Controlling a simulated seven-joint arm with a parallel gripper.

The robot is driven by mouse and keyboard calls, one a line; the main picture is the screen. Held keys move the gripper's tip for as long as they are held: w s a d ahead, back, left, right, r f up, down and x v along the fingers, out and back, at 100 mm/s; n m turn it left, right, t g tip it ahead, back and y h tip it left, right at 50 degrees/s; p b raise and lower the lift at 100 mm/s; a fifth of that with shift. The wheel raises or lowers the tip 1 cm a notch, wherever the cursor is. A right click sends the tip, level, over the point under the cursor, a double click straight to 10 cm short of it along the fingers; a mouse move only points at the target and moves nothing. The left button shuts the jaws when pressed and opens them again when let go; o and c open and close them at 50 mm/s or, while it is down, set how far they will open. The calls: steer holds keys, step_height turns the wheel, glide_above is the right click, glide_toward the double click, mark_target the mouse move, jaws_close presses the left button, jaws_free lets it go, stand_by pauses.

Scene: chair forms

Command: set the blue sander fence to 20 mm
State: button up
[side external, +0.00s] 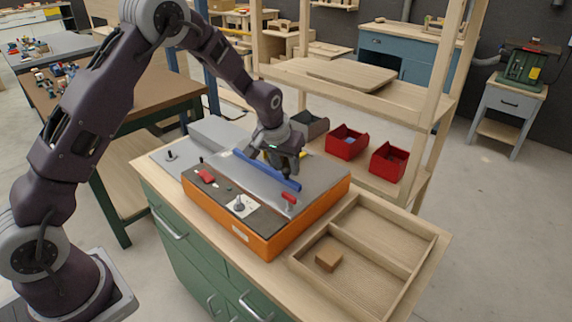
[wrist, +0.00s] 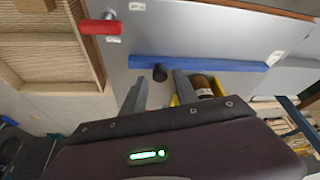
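The blue fence (side external: 265,171) is a long bar lying diagonally across the grey top of the orange-sided sander (side external: 262,245). In the wrist view the blue fence (wrist: 205,63) runs nearly level across the picture, with a dark round knob (wrist: 160,73) at its near edge. My gripper (side external: 284,170) is low over the sander, close behind the fence. In the wrist view its two fingers (wrist: 160,84) are apart, with the knob between or just beyond their tips. I cannot tell whether they touch it. No scale reading is legible.
A red-handled lever (side external: 289,198), another red handle (side external: 205,177) and a small lever on a white plate (side external: 239,205) are on the sander. A divided wooden tray (side external: 420,262) with a small wooden block (side external: 329,257) stands right. Red bins (side external: 347,142) and shelf posts stand behind.

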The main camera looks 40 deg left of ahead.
steer(key=v, duration=0.7)
stand_by(0.3)
steer(key=s+d+r, duration=0.2)
steer(key=s+r, duration=0.6)
steer(key=r, duration=0.1)
steer(key=s+d+r+m, duration=0.1)
steer(key=s, duration=0.7)
steer(key=s+d+r+m+h, duration=0.1)
steer(key=s+r, duration=0.1)
steer(key=s, duration=0.7)
steer(key=s+d+r+m+t, duration=0.1)
steer(key=s, duration=0.8)
steer(key=shift+s+r+m, duration=0.1)
steer(key=shift+r+m, duration=0.15)
steer(key=shift+m, duration=0.05)
